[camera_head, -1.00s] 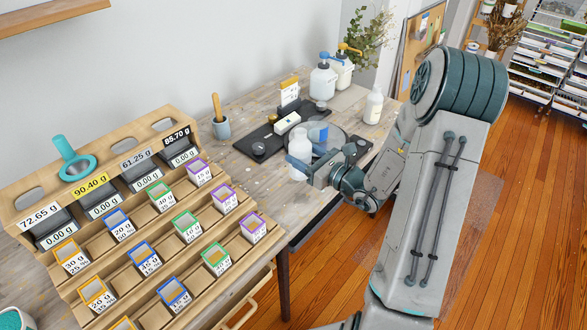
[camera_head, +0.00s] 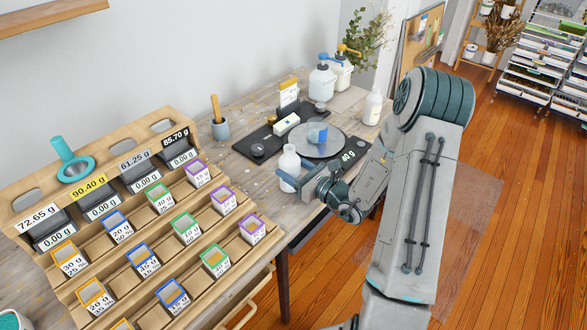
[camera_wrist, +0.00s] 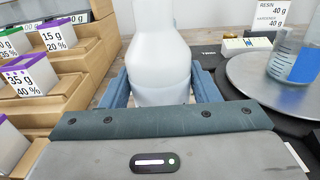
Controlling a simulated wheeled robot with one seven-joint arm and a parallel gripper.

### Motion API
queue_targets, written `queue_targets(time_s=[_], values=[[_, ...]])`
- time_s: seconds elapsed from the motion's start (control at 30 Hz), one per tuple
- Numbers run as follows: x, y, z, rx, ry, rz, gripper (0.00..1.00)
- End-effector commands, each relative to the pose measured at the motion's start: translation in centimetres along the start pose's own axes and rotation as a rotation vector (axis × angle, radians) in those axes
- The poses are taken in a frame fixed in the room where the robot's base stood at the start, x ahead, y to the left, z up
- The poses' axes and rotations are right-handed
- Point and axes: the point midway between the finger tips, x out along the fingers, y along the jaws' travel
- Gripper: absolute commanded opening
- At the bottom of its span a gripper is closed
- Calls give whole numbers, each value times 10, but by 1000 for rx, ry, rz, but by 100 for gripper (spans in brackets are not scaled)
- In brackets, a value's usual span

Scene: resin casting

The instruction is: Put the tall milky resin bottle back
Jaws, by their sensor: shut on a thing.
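A milky white bottle with a narrowed neck (camera_head: 289,163) is upright in my gripper (camera_head: 288,186), near the table's front edge. The wrist view shows the bottle (camera_wrist: 158,55) between the two blue-grey fingers (camera_wrist: 158,92), which close on its sides. Its lower part is hidden by the gripper, and I cannot tell whether its base touches the table. A second pale bottle (camera_head: 373,106) stands at the table's back right.
Two pump bottles (camera_head: 322,80) stand behind. A stepped wooden rack (camera_head: 130,235) with small labelled boxes fills the left.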

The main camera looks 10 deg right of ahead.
Motion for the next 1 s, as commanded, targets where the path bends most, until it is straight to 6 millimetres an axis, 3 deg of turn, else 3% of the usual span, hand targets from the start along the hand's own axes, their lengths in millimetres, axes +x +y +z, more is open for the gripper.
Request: queue_targets(time_s=[0.07,0.1,0.17,0.2,0.57,1.0], values=[[0,0,-3,0,-1,0,24],[0,0,-4,0,0,0,58],[0,0,-3,0,0,0,75],[0,0,-3,0,0,0,77],[0,0,3,0,0,0,77],[-89,-1,0,0,1,-4,77]])
